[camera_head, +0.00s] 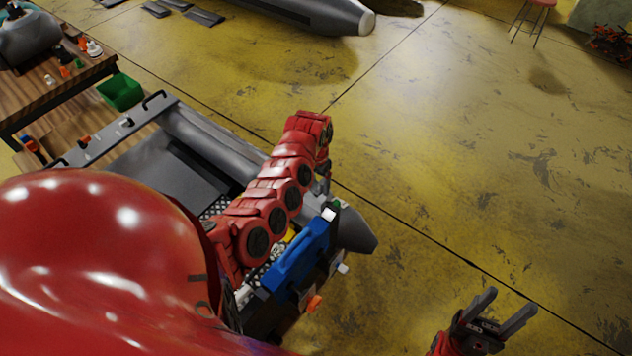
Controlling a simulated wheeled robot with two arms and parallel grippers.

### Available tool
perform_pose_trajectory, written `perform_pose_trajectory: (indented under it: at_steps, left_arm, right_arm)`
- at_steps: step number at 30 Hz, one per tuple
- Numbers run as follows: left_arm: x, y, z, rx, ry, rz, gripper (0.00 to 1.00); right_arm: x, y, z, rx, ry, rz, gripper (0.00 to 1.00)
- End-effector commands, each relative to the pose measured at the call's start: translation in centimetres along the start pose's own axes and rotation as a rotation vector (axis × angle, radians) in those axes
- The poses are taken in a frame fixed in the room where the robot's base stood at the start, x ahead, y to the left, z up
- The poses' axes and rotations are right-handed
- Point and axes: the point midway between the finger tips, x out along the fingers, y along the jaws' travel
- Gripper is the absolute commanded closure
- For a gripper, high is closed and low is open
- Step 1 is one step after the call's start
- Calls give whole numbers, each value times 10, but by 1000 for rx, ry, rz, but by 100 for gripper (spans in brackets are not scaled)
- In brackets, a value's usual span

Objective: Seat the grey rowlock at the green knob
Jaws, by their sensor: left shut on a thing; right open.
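My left gripper (325,172) points down over the far end of the grey boat's near tube. It is shut on a small piece, seemingly the grey rowlock, mostly hidden by the gripper and arm. A small green spot, which looks like the green knob (337,204), shows just below the gripper, beside a white block (329,214). I cannot tell whether the held piece touches it. My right gripper (497,311) is open and empty at the lower right, over bare floor.
The grey inflatable boat (208,137) lies beneath my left arm. A blue case (298,262), a white knob (343,268) and an orange knob (314,303) are close below that arm. A wooden bench (52,92) with a green bin (121,92) stands upper left.

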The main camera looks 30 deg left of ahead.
Motion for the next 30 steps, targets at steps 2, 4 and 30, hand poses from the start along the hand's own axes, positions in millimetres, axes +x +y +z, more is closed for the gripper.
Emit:
perform_pose_trajectory:
  at_steps: [2, 4, 30]
  left_arm:
    - [2, 0, 0, 0, 0, 0, 78]
    - [4, 0, 0, 0, 0, 0, 78]
    - [14, 0, 0, -1, 0, -1, 0]
  right_arm:
    - [-1, 0, 0, 0, 0, 0, 43]
    - [-2, 0, 0, 0, 0, 0, 43]
    - [-8, 0, 1, 0, 0, 0, 43]
